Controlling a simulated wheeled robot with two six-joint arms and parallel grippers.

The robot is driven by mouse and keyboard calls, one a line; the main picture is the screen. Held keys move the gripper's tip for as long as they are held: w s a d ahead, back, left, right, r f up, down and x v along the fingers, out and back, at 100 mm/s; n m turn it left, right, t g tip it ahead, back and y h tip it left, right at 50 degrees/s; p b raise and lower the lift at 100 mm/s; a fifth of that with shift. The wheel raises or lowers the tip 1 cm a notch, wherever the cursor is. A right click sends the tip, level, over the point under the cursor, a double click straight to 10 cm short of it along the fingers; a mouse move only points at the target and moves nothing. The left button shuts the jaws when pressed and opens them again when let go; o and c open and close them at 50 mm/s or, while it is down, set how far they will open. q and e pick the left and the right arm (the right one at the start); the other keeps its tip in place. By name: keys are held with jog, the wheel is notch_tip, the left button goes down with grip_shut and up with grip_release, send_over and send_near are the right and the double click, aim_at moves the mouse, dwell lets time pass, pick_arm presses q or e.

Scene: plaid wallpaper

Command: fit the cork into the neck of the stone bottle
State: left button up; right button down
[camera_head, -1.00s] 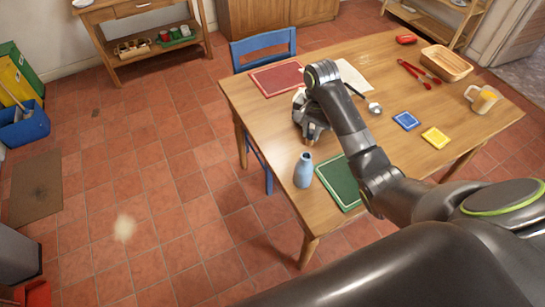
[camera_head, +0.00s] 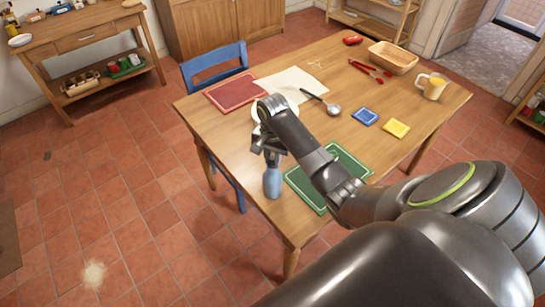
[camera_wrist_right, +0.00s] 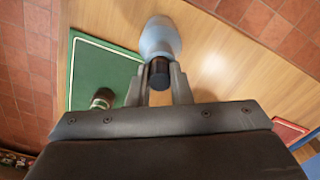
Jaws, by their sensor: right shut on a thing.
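The blue stone bottle (camera_head: 272,184) stands upright on the table, beside the green mat. My right gripper (camera_head: 270,150) is directly above it, pointing down. In the right wrist view, the right gripper (camera_wrist_right: 160,82) is shut on a dark cylinder, the cork (camera_wrist_right: 159,72), which overlaps the neck end of the bottle (camera_wrist_right: 160,38). I cannot tell whether the cork touches the neck or sits in it. The cork is hidden in the head view. My left gripper is not in view.
The green mat (camera_head: 299,186) lies right of the bottle; a small dark cylindrical thing (camera_wrist_right: 103,98) shows there in the wrist view. A ladle (camera_head: 333,109), blue coaster (camera_head: 365,116), yellow coaster (camera_head: 396,128), mug (camera_head: 431,88), basket (camera_head: 393,55) and red mat (camera_head: 235,93) lie farther off.

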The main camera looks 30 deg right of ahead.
aim_at(272, 157)
jog(key=shift+f, duration=0.2)
jog(key=c, duration=1.3)
grip_release()
notch_tip(272, 157, up, 5)
jog(key=shift+w+r+b, duration=0.1)
jog(key=shift+b, duration=0.4)
jog(key=shift+r+p, duration=3.3)
jog(key=shift+r, duration=0.25)
